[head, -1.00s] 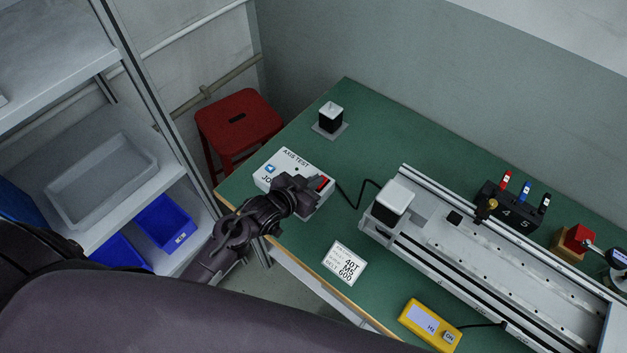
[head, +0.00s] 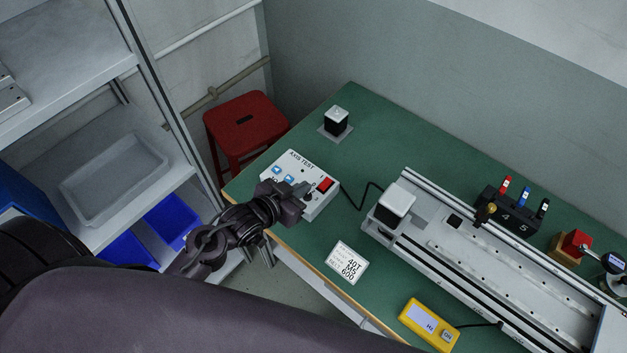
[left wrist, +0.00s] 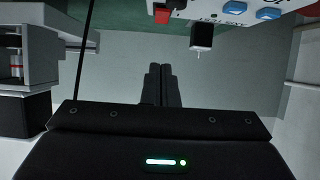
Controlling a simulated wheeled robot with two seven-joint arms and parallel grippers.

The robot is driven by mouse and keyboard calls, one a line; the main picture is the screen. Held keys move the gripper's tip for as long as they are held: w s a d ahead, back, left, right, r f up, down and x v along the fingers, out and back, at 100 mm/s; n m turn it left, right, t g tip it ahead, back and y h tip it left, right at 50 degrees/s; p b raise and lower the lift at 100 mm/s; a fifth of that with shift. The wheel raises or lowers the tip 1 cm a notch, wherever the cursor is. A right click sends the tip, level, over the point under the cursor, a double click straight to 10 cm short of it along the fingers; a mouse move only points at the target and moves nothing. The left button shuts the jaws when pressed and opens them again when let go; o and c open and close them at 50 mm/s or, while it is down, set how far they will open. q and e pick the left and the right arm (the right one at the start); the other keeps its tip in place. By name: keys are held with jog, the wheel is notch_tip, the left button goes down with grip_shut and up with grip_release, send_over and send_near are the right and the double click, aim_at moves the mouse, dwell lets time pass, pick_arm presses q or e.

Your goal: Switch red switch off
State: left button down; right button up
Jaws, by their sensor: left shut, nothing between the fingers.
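The red switch (head: 325,185) sits at the right end of the white AXIS TEST box (head: 318,205) on the green bench. In the left wrist view the red switch (left wrist: 162,16) shows at the top, on the box's edge. I cannot tell clearly which way the switch is tipped. My left gripper (head: 304,191) is shut and empty, just left of the switch, over the box. In the left wrist view its shut fingers (left wrist: 160,82) point up, apart from the switch. My right gripper is not in view.
Blue buttons (head: 283,175) are on the box's left part. A black cable runs from the box to the gantry rail (head: 400,225). A label card (head: 347,262) and a yellow meter (head: 430,322) lie on the bench (head: 385,130). A red stool (head: 245,125) stands behind left.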

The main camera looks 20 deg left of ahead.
pick_arm(q)
jog(key=v, duration=0.3)
jog(key=shift+s+f, duration=0.25)
jog(key=shift+r, duration=0.1)
dwell(0.3)
jog(key=s+r+n+g+y, duration=0.2)
jog(key=s+r+g+y, duration=0.3)
jog(key=s+g, duration=0.5)
notch_tip(320, 180, down, 30)
jog(key=s+b, duration=0.1)
jog(key=s, duration=0.2)
jog(key=s+a+f, duration=0.2)
jog(key=s+f, duration=0.7)
jog(key=s+a+f+g, duration=0.1)
jog(key=s+a+f, duration=0.1)
jog(key=s+f, duration=0.7)
jog(key=shift+s+f+h+b, duration=0.3)
jog(key=shift+s+f, duration=0.05)
jog(key=shift+s, duration=0.1)
